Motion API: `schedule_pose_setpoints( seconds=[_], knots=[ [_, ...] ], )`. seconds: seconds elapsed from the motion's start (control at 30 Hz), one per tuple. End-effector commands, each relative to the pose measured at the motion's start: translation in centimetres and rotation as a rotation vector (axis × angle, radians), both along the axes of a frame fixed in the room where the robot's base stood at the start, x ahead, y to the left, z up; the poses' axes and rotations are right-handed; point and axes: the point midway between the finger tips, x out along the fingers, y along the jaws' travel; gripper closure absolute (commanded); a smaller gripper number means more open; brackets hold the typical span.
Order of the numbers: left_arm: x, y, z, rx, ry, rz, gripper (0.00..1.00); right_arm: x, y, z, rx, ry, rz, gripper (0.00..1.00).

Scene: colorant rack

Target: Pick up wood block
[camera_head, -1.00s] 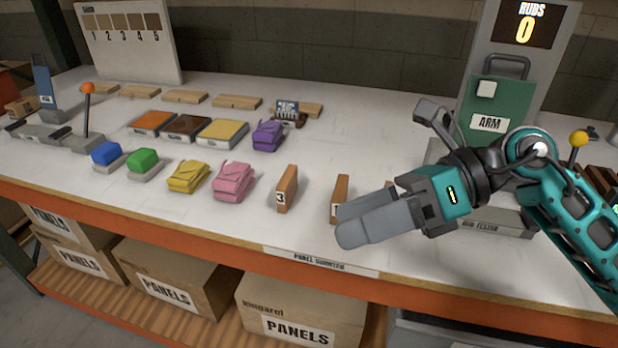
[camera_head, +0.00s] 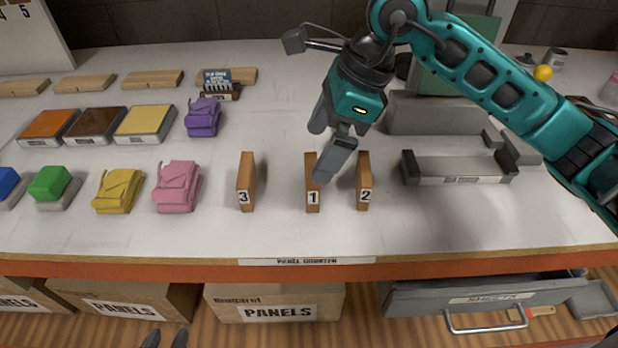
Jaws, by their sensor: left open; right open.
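Three upright wood blocks stand near the counter's front: wood block 3 (camera_head: 245,180), wood block 1 (camera_head: 312,199) and wood block 2 (camera_head: 364,183). My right gripper (camera_head: 319,154) is open with nothing between its fingers. It points down over wood block 1, and its nearer finger hides part of that block's upper right side. I cannot tell whether they touch. Two dark tips at the bottom edge look like my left gripper (camera_head: 166,339), open, in front of the counter and far below the blocks.
A pink pouch (camera_head: 177,187) and a yellow pouch (camera_head: 118,191) lie left of block 3. A grey tester tray (camera_head: 455,170) is right of block 2. Flat wood pieces (camera_head: 153,79) line the back. An open drawer (camera_head: 490,298) juts out below the counter.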

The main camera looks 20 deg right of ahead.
Motion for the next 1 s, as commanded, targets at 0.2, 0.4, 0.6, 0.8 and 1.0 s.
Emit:
schedule_pose_setpoints(
  seconds=[0.2,0.4,0.6,0.8,1.0],
  knots=[
    [-0.1,0.0,-0.1,0.000,0.001,-0.001,0.57,0.2,0.9,-2.2,0.001,0.001,0.000,0.00],
    [-0.2,-0.1,0.0,-0.001,0.004,-0.001,0.57,-0.1,1.3,-4.4,0.002,0.006,0.001,0.00],
    [-0.3,-0.1,0.0,-0.001,0.006,-0.001,0.57,0.1,2.2,-6.9,0.003,0.003,-0.001,0.00],
    [-0.3,-0.1,0.0,-0.001,0.006,-0.002,0.57,0.2,2.3,-7.4,0.003,0.000,0.000,0.00],
    [-0.3,-0.1,0.0,-0.001,0.006,-0.001,0.57,0.2,2.3,-7.4,0.002,0.000,0.000,0.10]
  ],
)
